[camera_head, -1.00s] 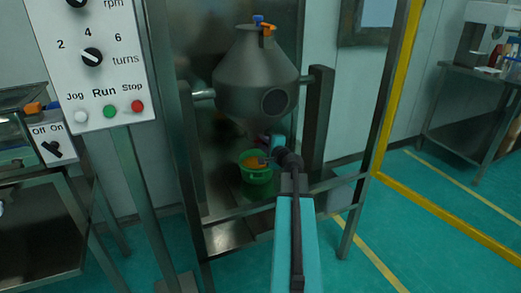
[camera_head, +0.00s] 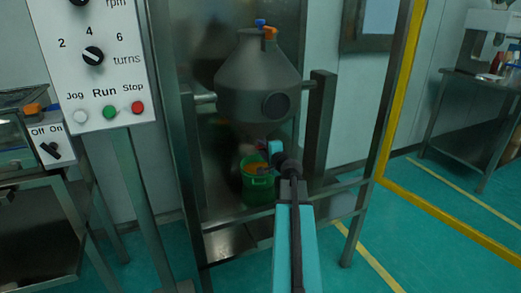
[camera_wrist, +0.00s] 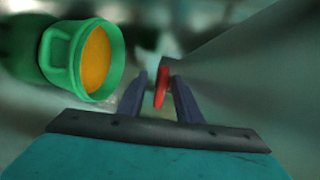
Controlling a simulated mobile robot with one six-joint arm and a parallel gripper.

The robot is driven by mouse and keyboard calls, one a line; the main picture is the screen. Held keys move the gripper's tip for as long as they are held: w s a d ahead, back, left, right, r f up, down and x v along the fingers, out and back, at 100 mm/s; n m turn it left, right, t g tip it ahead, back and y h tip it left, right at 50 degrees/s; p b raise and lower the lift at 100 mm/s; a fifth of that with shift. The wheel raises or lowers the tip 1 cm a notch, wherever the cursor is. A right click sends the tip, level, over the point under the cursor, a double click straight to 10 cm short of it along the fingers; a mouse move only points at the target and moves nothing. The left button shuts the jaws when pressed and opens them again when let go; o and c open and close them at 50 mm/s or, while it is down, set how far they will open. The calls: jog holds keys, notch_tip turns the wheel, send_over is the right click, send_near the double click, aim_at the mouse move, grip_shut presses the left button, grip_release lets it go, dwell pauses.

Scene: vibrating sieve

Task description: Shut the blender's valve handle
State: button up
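The blender (camera_head: 255,90) is a grey metal double-cone vessel hung between two posts. Blue and orange fittings (camera_head: 267,30) stand on its top. The red valve handle (camera_wrist: 161,87) shows in the wrist view between my gripper's dark fingers, beside the grey cone wall (camera_wrist: 250,70). My gripper (camera_wrist: 160,96) looks open, with a gap visible on the handle's left side; contact on the right is unclear. In the head view, my teal wrist is below the vessel and hides most of the valve and the fingers.
A green bucket (camera_head: 258,190) with orange contents stands under the blender, close to my gripper; it also shows in the wrist view (camera_wrist: 54,52). The control panel (camera_head: 100,70) is on the left. A yellow frame (camera_head: 398,90) stands on the right.

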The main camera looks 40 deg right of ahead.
jog(key=shift+d+r, duration=0.1)
jog(key=shift+s, duration=0.15)
jog(key=b+v, duration=0.1)
jog(key=v, duration=0.7)
dwell(0.5)
jog(key=b, duration=0.4)
jog(key=shift+s+a+r, duration=0.1)
jog(key=shift+s+a, duration=0.1)
jog(key=shift+s, duration=0.15)
jog(key=b+v, duration=0.2)
jog(key=b, duration=0.7)
jog(key=shift+b, duration=0.3)
jog(key=shift+s, duration=0.1)
